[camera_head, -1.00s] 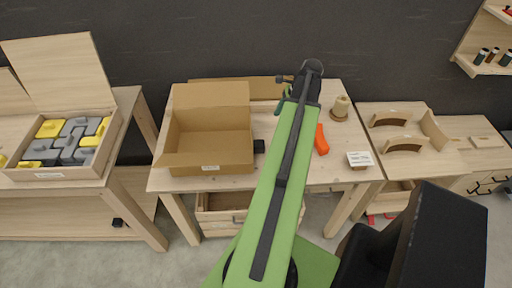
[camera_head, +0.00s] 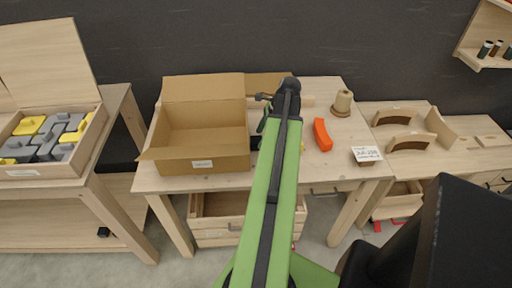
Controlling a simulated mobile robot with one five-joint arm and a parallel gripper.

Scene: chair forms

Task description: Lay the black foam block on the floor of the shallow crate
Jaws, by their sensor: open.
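A small black block (camera_head: 255,143) lies on the middle table, against the right side of the open cardboard box; my arm partly covers it. I cannot tell for sure that it is foam. A low open wooden crate (camera_head: 212,234) sits under that table, its front and left part showing and the rest behind the table edge and my arm. My gripper (camera_head: 270,108) is at the end of my green arm, above the table just behind the black block. It is open, seen from behind, and no held thing shows.
The open cardboard box (camera_head: 202,163) fills the table's left half. An orange piece (camera_head: 322,135), a thread cone (camera_head: 342,102) and a labelled block (camera_head: 366,154) stand right. A wooden case (camera_head: 91,135) of yellow and grey blocks is far left. A dark cube (camera_head: 103,232) lies below it.

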